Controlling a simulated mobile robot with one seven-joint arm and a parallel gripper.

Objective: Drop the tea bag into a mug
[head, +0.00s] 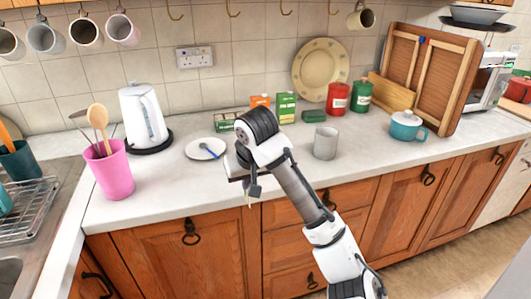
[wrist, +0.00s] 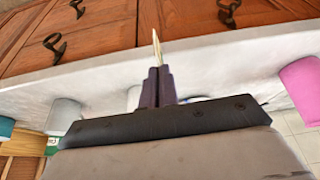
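My gripper (wrist: 158,70) is shut in the wrist view, and a thin pale piece, apparently the tea bag (wrist: 156,48) seen edge-on, sticks out from between its fingertips. In the head view my gripper (head: 249,186) is at the counter's front edge, its fingers partly hidden by the wrist. A small pale bit hangs below it. A grey mug (head: 325,144) stands upright on the counter, to the right of my gripper and apart from it. The mug also shows at left in the wrist view (wrist: 62,116). The inside of the mug is mostly hidden.
A white plate (head: 205,149) with a blue-handled spoon lies left of my gripper. A pink utensil pot (head: 109,172) and white kettle (head: 143,120) stand farther left. Tea boxes (head: 286,106) and canisters (head: 338,98) are behind; a teal pot (head: 405,128) is right. Several mugs hang above.

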